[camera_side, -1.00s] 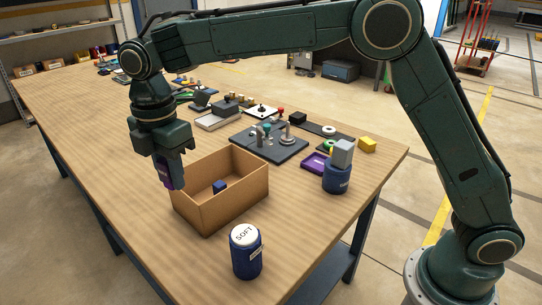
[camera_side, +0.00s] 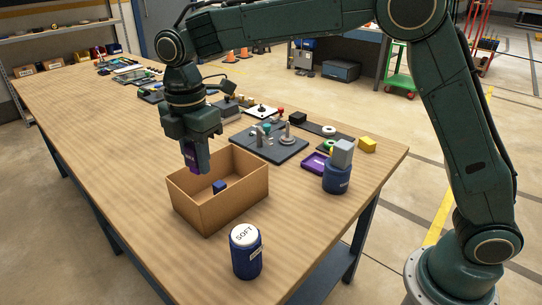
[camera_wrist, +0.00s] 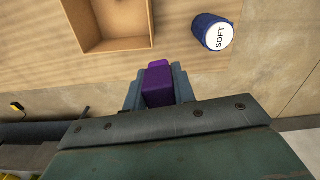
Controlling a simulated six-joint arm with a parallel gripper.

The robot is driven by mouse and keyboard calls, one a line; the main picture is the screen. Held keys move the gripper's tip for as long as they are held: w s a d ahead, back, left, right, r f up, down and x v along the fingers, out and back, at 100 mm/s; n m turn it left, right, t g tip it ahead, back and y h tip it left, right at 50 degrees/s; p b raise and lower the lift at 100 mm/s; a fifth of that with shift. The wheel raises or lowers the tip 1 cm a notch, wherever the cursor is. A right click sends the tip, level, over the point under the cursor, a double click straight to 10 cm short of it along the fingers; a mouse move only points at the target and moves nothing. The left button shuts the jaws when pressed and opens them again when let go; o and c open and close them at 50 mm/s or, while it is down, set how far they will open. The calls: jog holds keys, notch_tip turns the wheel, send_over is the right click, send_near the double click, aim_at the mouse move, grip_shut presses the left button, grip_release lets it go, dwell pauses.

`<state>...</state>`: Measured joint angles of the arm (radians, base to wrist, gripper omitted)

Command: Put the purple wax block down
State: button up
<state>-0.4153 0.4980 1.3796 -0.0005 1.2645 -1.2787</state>
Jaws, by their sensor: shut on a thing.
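The purple wax block (camera_side: 191,156) is held upright between the fingers of my gripper (camera_side: 196,160). In the side view the block appears at the left rim of the cardboard box, above table level; whether it is over the box or beside it is hard to tell. In the wrist view the purple block (camera_wrist: 158,84) sits between both fingers of my gripper (camera_wrist: 159,90), with the box apart from it at the upper left. The open cardboard box (camera_side: 240,197) holds a small dark blue block (camera_side: 219,186); the box also shows in the wrist view (camera_wrist: 113,45).
A blue jar labelled SOFT (camera_side: 246,252) stands in front of the box. The table's left front is clear.

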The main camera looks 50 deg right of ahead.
jog(key=s+d, duration=0.5)
jog(key=d, duration=0.8)
jog(key=m, duration=0.1)
send_over(302, 217)
notch_tip(302, 217, down, 17)
jog(key=shift+r, duration=0.2)
jog(key=shift+f, duration=0.1)
jog(key=shift+f, duration=1.75)
jog(key=shift+f, duration=0.1)
jog(key=o, duration=1)
